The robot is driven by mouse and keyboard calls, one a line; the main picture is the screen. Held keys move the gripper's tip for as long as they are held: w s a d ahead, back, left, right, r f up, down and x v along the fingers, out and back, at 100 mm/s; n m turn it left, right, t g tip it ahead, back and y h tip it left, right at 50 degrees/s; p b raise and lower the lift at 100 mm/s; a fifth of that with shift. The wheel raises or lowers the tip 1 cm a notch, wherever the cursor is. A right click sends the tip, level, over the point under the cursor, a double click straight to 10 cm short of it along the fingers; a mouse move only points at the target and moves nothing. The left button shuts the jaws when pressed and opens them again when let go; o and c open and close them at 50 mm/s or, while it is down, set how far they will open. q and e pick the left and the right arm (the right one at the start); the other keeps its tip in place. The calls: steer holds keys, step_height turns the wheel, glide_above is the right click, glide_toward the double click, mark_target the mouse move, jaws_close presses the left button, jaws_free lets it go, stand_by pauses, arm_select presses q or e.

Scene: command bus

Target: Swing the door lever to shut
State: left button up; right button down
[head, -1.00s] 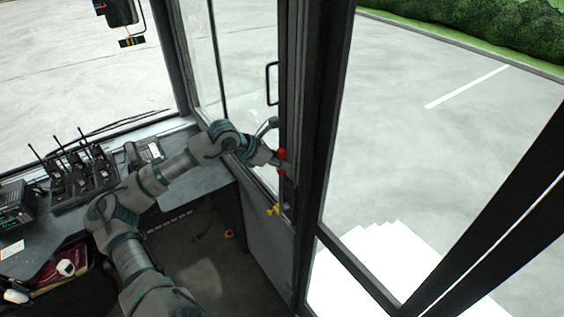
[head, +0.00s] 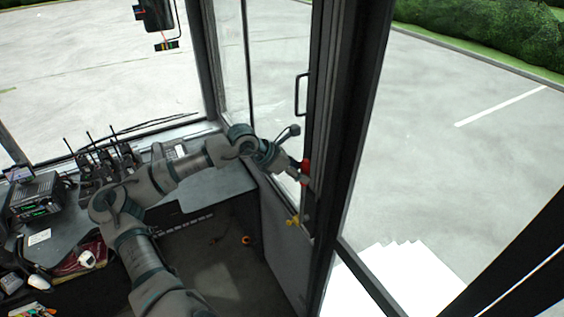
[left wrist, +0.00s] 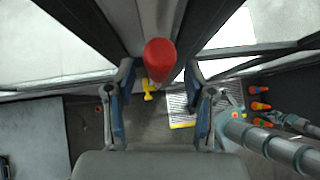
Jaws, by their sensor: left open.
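The door lever shows its red grip (head: 305,167) at the dark door post in the head view. In the left wrist view the red knob (left wrist: 159,56) stands in the middle, seen from its end. My left gripper (head: 299,173) is at the red grip. In the left wrist view its two fingers (left wrist: 160,72) are spread, one on each side of the knob, with a visible gap on both sides. The lower part of the lever is hidden behind the knob and gripper.
A yellow valve-like handle (head: 293,221) sits just below the lever. A black grab handle (head: 300,95) is on the door above. A desk (head: 212,188) with several radios (head: 100,160) lies to the left. White steps (head: 385,275) show outside at lower right.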

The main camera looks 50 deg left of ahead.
arm_select(q)
steer(key=v, duration=0.9)
steer(key=shift+s, duration=0.2)
